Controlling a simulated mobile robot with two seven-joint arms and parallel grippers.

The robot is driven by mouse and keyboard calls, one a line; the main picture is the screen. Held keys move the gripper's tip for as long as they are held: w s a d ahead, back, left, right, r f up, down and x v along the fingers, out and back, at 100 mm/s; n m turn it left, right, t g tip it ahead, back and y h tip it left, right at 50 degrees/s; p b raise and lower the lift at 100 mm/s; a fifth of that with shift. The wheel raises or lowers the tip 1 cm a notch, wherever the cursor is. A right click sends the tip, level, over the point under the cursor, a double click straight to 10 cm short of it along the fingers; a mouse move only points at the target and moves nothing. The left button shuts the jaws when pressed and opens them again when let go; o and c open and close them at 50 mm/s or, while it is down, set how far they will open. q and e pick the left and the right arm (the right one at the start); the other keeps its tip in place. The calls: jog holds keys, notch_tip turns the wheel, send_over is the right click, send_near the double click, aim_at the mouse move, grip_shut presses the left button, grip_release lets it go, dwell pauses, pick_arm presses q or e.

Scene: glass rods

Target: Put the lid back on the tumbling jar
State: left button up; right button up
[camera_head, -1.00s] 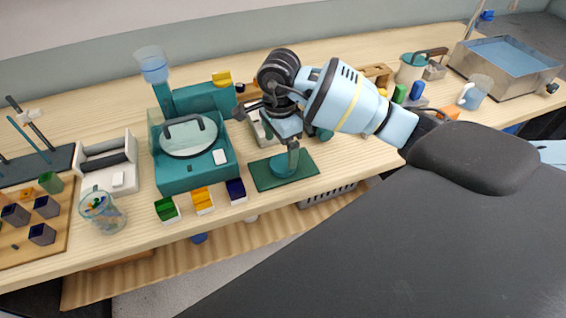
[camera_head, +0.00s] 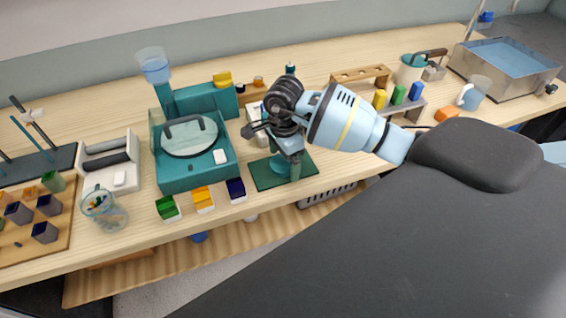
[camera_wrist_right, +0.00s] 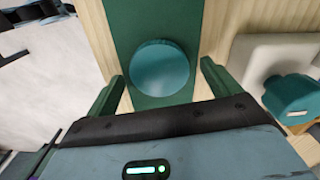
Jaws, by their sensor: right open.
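A round teal piece, which looks like the lid (camera_wrist_right: 160,68), lies on a dark green mat (camera_wrist_right: 130,20) near the bench's front edge. It also shows in the head view, partly hidden behind my gripper. My right gripper (camera_head: 289,172) is above the mat, pointing down. In the right wrist view its two open green fingers (camera_wrist_right: 163,85) stand on either side of the teal piece, with visible gaps. Nothing is gripped. I cannot tell which thing is the tumbling jar; a teal rounded body (camera_wrist_right: 292,98) sits on a pale base at the right of the wrist view. My left gripper is not in view.
A teal box with a round clear lid (camera_head: 190,135) stands left of the mat (camera_head: 262,178). Small coloured boxes (camera_head: 203,200) line the front edge. A glass jar (camera_head: 103,210) is further left. A wooden rack (camera_head: 362,75) and coloured blocks stand behind my right arm.

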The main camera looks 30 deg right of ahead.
aim_at(284, 162)
jog(key=c, duration=1.1)
jog(key=shift+r, duration=0.1)
jog(key=shift+r, duration=0.45)
notch_tip(284, 162, up, 2)
jog(key=shift+r, duration=0.2)
jog(key=s+a, duration=0.3)
jog(key=s, duration=0.1)
jog(key=s+a+r, duration=0.1)
jog(key=s+a, duration=0.2)
jog(key=s, duration=0.2)
jog(key=s+a, duration=0.3)
jog(key=s, duration=0.1)
jog(key=shift+s+r+b, duration=0.15)
jog(key=shift+r+b, duration=0.1)
jog(key=shift+b, duration=0.15)
